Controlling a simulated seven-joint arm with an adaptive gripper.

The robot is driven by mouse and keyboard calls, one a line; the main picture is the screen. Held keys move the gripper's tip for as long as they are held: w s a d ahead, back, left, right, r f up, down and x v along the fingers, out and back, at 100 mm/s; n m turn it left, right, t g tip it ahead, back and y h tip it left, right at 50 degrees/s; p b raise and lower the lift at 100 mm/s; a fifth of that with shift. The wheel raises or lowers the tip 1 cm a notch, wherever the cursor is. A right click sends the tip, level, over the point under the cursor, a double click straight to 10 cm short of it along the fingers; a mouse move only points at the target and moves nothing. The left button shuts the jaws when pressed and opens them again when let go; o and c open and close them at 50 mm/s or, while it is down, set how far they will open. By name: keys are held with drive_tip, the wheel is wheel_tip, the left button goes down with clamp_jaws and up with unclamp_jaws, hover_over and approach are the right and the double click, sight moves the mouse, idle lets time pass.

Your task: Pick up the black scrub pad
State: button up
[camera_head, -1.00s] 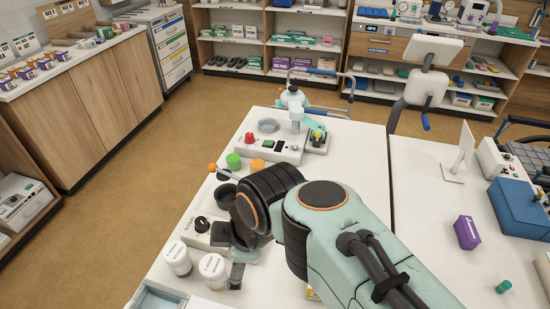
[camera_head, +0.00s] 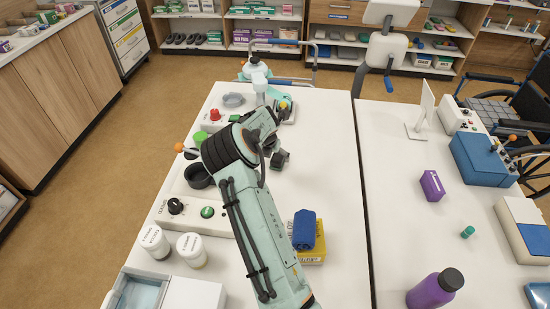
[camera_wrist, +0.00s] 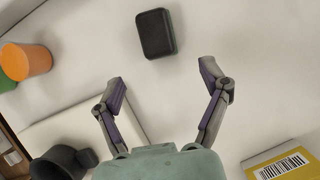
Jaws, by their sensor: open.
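The black scrub pad (camera_wrist: 156,33) is a dark block with rounded corners, lying on the white table top in the upper middle of the wrist view. My gripper (camera_wrist: 162,72) is open and empty, its two fingers spread wide. The pad lies beyond the fingertips, roughly centred between them, and nothing touches it. In the head view, my arm hides most of the area around my gripper (camera_head: 276,152). I cannot clearly tell the pad from the dark gripper parts there.
An orange cup (camera_wrist: 27,62) stands left of the pad. The table right of my gripper is clear.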

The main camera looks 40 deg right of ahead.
sight(275, 162)
drive_tip(key=x, duration=0.6)
drive_tip(key=c, duration=1.3)
